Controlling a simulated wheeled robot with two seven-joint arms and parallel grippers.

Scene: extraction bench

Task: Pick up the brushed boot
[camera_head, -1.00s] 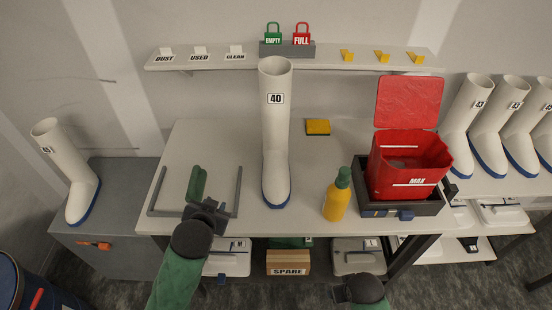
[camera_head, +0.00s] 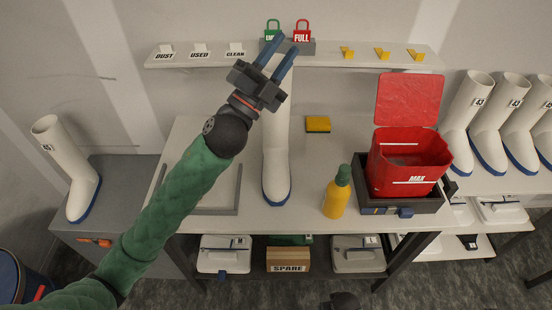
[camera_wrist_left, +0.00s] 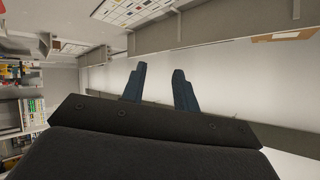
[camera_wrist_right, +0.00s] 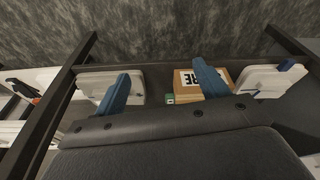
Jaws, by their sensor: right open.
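A white boot with a blue sole (camera_head: 276,160) stands upright in the middle of the bench. My left arm and gripper cover its upper shaft and label in the head view. My left gripper (camera_head: 285,43) is raised in front of the boot's top, fingers pointing up toward the wall shelf. Its fingers are apart with nothing between them in the left wrist view (camera_wrist_left: 159,68). My right gripper (camera_wrist_right: 162,70) is open and empty, facing the lower shelf. Only a dark piece of my right arm shows at the bottom of the head view.
A yellow bottle (camera_head: 337,195), a yellow sponge (camera_head: 318,124) and a red bin (camera_head: 410,160) stand to the boot's right. A grey frame (camera_head: 215,211) lies to its left, partly hidden by my arm. Another white boot (camera_head: 68,165) stands on the left cabinet.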

